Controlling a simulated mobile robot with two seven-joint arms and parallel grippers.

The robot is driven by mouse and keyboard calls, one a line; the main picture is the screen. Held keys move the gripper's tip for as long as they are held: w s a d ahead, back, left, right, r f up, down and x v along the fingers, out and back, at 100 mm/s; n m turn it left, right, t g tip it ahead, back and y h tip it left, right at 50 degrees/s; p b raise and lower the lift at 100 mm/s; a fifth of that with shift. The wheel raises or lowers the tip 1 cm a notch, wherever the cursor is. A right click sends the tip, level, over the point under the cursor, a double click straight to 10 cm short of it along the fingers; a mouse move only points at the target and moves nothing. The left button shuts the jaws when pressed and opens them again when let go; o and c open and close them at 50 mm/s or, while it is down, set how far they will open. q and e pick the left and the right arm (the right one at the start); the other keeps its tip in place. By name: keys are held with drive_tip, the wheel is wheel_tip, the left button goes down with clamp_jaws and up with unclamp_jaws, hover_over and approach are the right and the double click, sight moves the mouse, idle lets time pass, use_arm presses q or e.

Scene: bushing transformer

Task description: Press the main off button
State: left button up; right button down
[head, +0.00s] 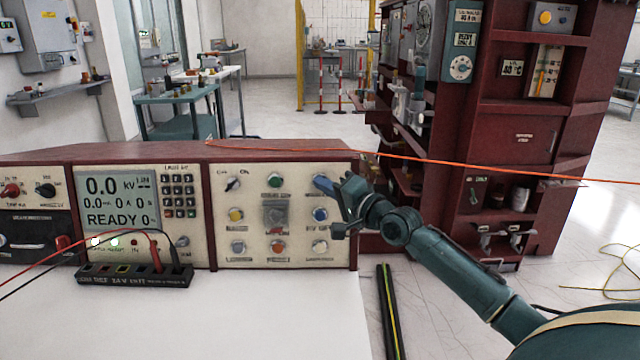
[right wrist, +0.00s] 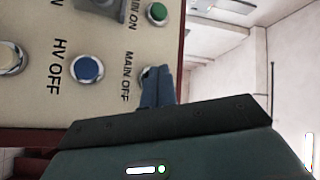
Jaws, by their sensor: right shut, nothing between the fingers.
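The control panel (head: 240,248) has rows of round buttons on a cream face. My right gripper (head: 322,183) has its shut blue fingertips at the top-right button position. In the right wrist view my fingertips (right wrist: 158,72) are right beside the "MAIN OFF" label (right wrist: 128,76). The main off button is nearly hidden behind them; only a bit of its rim shows. I cannot tell whether the fingertips touch it. The blue "HV OFF" button (head: 320,214) is just below and also shows in the right wrist view (right wrist: 88,68). My left gripper is not in view.
The green "MAIN ON" button (head: 275,181) sits left of my fingertips. A display (head: 116,203) reads READY. A black socket strip (head: 135,278) with red and black leads lies on the white tabletop (head: 270,315). A dark red cabinet (head: 530,140) stands behind right.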

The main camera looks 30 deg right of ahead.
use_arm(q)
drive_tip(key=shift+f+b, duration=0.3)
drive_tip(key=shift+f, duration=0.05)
use_arm(e)
drive_tip(key=shift+w+d, duration=0.15)
drive_tip(key=shift+w, duration=0.05)
use_arm(q)
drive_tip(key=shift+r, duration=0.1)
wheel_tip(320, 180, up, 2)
drive_tip(key=p, duration=0.2)
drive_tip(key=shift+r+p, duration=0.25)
drive_tip(key=shift+p, duration=0.1)
use_arm(e)
drive_tip(key=shift+s+a+r, duration=0.15)
drive_tip(key=shift+s+a, duration=0.3)
drive_tip(key=shift+s, duration=0.3)
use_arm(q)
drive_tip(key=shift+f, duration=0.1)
